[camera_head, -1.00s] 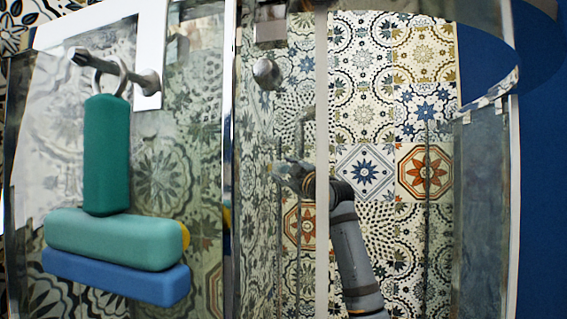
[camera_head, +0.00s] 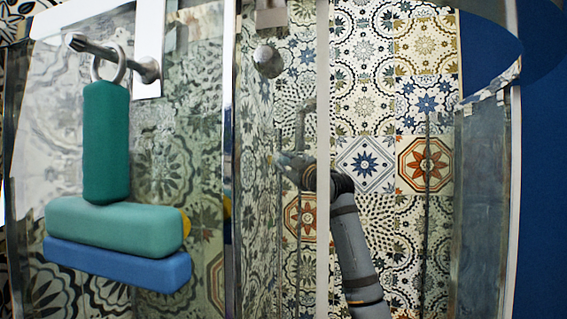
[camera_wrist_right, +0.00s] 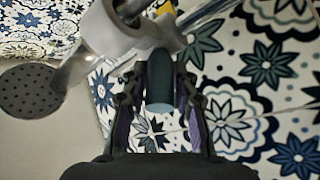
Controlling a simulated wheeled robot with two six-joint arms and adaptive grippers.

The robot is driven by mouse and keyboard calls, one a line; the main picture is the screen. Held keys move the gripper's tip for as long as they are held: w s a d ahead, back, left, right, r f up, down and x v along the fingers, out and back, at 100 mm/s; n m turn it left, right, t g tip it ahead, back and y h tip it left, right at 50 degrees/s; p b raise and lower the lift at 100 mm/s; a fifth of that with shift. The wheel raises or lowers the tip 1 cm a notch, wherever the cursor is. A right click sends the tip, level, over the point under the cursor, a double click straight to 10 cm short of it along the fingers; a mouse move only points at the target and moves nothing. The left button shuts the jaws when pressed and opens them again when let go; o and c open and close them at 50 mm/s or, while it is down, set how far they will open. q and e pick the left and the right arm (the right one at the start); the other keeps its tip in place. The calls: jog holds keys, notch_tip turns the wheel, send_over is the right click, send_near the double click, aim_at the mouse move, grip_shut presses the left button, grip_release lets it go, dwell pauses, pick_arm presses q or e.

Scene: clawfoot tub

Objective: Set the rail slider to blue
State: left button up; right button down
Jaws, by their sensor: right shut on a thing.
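My right gripper (camera_head: 290,160) is on the far side of a glass panel in the head view, beside a thin grey upright rail (camera_head: 301,118). In the right wrist view its fingers (camera_wrist_right: 162,108) are shut around a dark teal rounded knob (camera_wrist_right: 160,78). The knob sits just below a pale grey slider fitting (camera_wrist_right: 112,38). A round dark shower head (camera_wrist_right: 32,90) is at the left of this view. A shiny rail (camera_wrist_right: 208,12) runs off to the upper right. No blue setting mark can be made out. My left gripper is not in view.
A dark green block (camera_head: 106,140) hangs by a ring from a wall peg (camera_head: 112,55) at the left. A pale teal block (camera_head: 115,228) and a blue block (camera_head: 115,263) show below it. A white upright frame edge (camera_head: 322,120) stands close to my right arm.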

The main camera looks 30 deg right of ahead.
notch_tip(320, 180, down, 45)
jog(key=b, duration=2.7)
jog(key=shift+r, duration=0.15)
jog(key=shift+w, duration=0.15)
jog(key=c, duration=1.3)
grip_release()
jog(key=shift+o, duration=1.3)
jog(key=shift+s, duration=0.2)
jog(key=shift+r, duration=0.1)
jog(key=shift+w, duration=0.1)
